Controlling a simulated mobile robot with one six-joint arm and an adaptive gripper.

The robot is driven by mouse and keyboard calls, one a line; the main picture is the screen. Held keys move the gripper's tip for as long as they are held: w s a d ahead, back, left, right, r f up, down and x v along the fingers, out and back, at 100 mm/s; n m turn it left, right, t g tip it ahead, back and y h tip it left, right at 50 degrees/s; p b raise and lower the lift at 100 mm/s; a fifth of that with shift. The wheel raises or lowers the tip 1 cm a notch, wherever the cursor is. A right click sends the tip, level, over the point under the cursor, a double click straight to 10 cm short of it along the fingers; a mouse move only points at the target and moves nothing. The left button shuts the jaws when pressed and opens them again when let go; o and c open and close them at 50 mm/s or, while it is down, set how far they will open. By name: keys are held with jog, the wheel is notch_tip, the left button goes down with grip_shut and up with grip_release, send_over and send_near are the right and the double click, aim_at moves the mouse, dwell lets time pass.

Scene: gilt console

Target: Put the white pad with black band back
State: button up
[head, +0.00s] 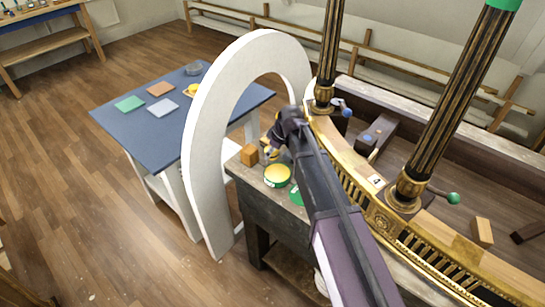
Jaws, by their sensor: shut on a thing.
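My gripper (271,148) points down above the near end of the dark workbench (248,184), beside an orange wooden block (249,155). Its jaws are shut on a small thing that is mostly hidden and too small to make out. A small white patch with a dark mark (376,180) lies on the gilt console rail (384,222) between the two columns. I cannot tell whether it is the white pad with black band. No other thing in view clearly matches that pad.
A large white arch (203,140) stands between the blue table (150,140) and the workbench. The table holds green, orange and pale pads. A yellow-topped green tin (277,175) sits below my arm. Black fluted columns (450,95) rise from the console.

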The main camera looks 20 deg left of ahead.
aim_at(272, 156)
jog(key=shift+w+a, duration=0.2)
jog(key=shift+w, duration=0.25)
jog(key=shift+w+a+f+b, duration=0.15)
jog(key=shift+w+f+b, duration=0.05)
jog(key=shift+f+b, duration=0.1)
jog(key=shift+s+f+b, duration=0.1)
jog(key=shift+f+b, duration=1.45)
jog(key=shift+f, duration=0.2)
jog(key=o, duration=1)
jog(key=shift+r, duration=0.1)
jog(key=shift+r, duration=0.1)
jog(key=p+v, duration=1.1)
jog(key=v, duration=0.1)
